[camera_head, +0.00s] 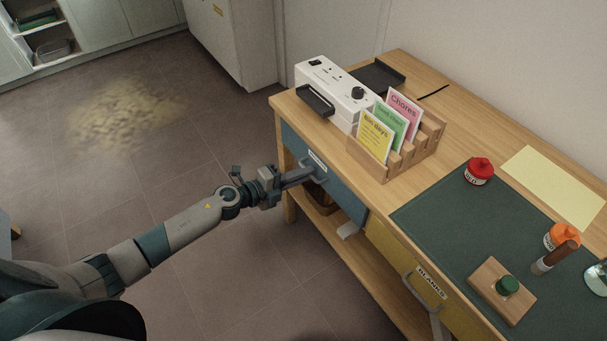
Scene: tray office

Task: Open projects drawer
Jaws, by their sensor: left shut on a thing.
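The blue drawer (345,196) is in the left part of the wooden desk's front, with a small pale label (317,160) whose text is too small to read. It looks flush with the desk front. My left gripper (307,175) reaches in from the left and is shut on the blue drawer's handle, just below the label. The handle is mostly hidden by the fingers. My right gripper is not in view.
A yellow drawer (385,246) labelled "BLANKS" is to the right. A white machine (338,92), a wooden card rack (412,154) and a green mat (440,215) are on the desktop. A lower shelf (385,287) runs underneath.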

